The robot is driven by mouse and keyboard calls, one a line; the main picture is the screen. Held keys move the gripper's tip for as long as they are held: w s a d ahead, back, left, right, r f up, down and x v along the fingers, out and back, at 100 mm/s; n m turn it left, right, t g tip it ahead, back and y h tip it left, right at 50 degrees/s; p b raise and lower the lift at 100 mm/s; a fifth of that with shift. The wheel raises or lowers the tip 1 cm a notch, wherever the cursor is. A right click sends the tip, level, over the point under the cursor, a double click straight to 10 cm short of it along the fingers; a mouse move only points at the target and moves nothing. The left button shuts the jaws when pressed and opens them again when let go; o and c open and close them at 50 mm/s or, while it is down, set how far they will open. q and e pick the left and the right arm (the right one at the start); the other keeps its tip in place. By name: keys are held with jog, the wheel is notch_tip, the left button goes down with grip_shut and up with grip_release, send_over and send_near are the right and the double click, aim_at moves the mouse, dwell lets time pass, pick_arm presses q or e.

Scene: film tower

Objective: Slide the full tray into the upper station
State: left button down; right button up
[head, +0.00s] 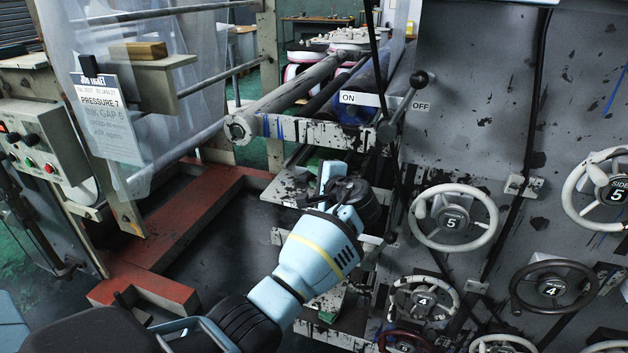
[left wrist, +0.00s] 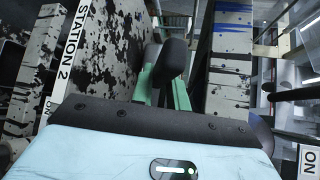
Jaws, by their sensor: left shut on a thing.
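My left gripper (head: 343,190) reaches in among the speckled white ledges of the press, beside the grey panel. I cannot pick out the full tray with certainty in either view. A label reading STATION 2 (left wrist: 72,45) is on the frame left of the fingers. My right gripper is out of view.
A grey roller (head: 290,97) and a lever (head: 405,105) between ON and OFF labels are above my gripper. Several handwheels, one marked 5 (head: 453,217), stick out at the right. A red floor frame (head: 180,230) lies left, with a hanging clear sheet and control box (head: 40,140).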

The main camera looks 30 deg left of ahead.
pick_arm(q)
jog(key=shift+r, duration=0.1)
dwell(0.3)
jog(key=c, duration=1.3)
grip_release()
jog(key=shift+d, duration=0.1)
jog(key=v, duration=0.7)
jog(key=shift+s+d, duration=0.2)
jog(key=shift+d, duration=0.1)
